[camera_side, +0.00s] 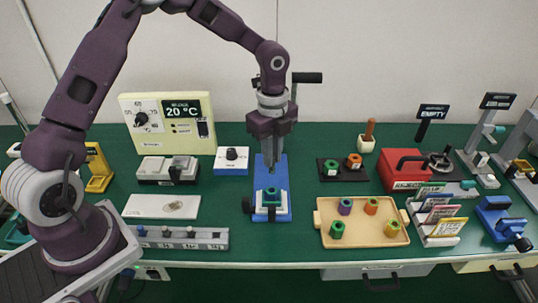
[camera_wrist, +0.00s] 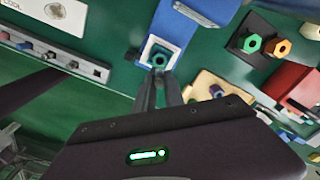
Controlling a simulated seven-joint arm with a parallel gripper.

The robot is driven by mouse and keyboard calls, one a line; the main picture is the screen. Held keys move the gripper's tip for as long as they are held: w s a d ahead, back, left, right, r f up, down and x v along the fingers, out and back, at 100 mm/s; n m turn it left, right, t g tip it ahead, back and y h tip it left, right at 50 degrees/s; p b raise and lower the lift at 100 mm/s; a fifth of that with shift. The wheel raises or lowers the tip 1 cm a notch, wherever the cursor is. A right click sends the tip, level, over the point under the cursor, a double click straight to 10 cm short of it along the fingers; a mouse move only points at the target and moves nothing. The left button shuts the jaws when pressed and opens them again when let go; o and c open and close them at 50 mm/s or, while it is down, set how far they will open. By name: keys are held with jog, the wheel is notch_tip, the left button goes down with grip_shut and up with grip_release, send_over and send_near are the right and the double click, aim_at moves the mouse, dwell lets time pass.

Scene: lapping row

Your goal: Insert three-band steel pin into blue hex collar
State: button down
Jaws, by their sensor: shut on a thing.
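My gripper (camera_side: 271,158) points straight down above the blue fixture (camera_side: 281,213) in the middle of the bench. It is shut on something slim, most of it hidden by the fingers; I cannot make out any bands. The fingers also show in the wrist view (camera_wrist: 160,80). A blue-teal hex collar (camera_side: 271,194) sits in the fixture's pale square seat, its dark hole facing up. It shows in the wrist view (camera_wrist: 159,58) just beyond the fingertips. A gap remains between fingertips and collar in the side view.
A grey rack (camera_side: 180,238) with several small pins lies at left. A wooden tray (camera_side: 364,240) with several coloured collars stands at right, with a black plate (camera_side: 342,174) behind it. A red box (camera_side: 399,176) stands farther right. Green bench is bare between them.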

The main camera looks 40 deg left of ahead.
aim_at(272, 172)
jog(key=shift+f, duration=2.8)
jog(key=shift+f, duration=1.55)
jog(key=c, duration=1.3)
grip_release()
jog(key=shift+c, duration=0.2)
notch_tip(272, 172, up, 7)
jog(key=shift+r, duration=0.1)
